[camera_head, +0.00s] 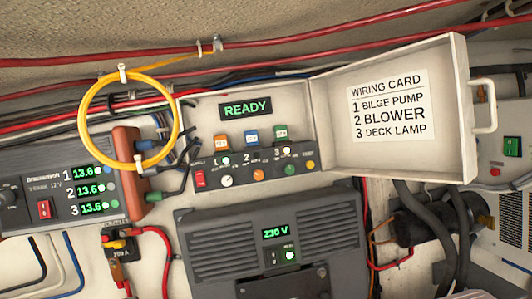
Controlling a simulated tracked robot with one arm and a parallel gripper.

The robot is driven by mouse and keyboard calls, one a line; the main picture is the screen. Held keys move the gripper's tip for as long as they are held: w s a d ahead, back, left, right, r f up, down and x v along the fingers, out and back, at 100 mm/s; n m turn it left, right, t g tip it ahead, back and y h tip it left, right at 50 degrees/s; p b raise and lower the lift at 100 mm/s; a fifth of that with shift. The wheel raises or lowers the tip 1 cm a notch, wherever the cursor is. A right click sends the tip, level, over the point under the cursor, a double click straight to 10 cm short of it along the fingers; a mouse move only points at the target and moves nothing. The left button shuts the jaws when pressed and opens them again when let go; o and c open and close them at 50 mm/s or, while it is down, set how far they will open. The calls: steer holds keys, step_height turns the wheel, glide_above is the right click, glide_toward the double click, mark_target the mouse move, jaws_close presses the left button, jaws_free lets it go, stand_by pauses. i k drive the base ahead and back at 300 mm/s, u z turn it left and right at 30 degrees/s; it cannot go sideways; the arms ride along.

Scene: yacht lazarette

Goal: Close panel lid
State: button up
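The panel box (190,120) is a cream metal box on the wall with its lid open. The lid (450,115) is swung out to the right, hinged along the box's right edge. A wiring card (389,105) on its inner face lists bilge pump, blower and deck lamp. A pale D-shaped handle (485,105) stands on the lid's far right edge. Inside the box are a green READY display (246,108), three coloured tags, and a row of switches and knobs (258,170). My gripper is not visible in this view.
A yellow cable loop (84,100) hangs at the left, near the box's left edge. A battery unit (60,190) is at left, and a grey 230 V unit (210,245) is below the box. Red cables (300,52) run above. A dark cylindrical pump (425,230) sits below the lid.

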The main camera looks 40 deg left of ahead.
mark_target(407, 112)
steer(key=u, duration=2.3)
steer(key=k, duration=0.85)
steer(key=z, duration=1.8)
steer(key=i, duration=0.95)
steer(key=z, duration=0.05)
